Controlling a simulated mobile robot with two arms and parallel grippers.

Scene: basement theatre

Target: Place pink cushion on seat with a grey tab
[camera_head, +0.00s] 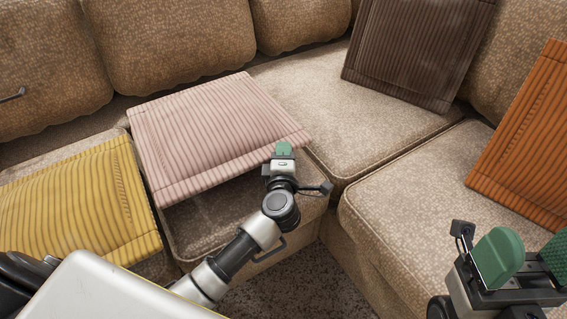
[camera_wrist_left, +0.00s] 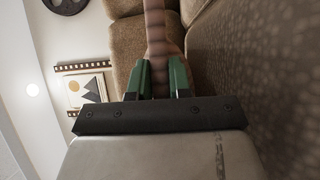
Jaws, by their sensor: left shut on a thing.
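The pink ribbed cushion (camera_head: 215,125) is spread roughly flat over the beige sofa seat (camera_head: 215,220) left of the corner. Its near edge stands above the seat, with shadow beneath; I cannot tell whether its far edge touches the sofa. My left gripper (camera_head: 283,153) is shut on its near right corner. In the left wrist view the green fingers (camera_wrist_left: 160,82) pinch the cushion's thin edge (camera_wrist_left: 155,35). My right gripper (camera_head: 522,258) is open and empty at the lower right. I cannot make out a grey tab on any seat.
A yellow cushion (camera_head: 85,200) lies close left of the pink one. A dark brown cushion (camera_head: 415,50) leans on the backrest at the corner seat (camera_head: 345,115). An orange cushion (camera_head: 530,140) leans at the right. The right seat (camera_head: 420,195) has clear room.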

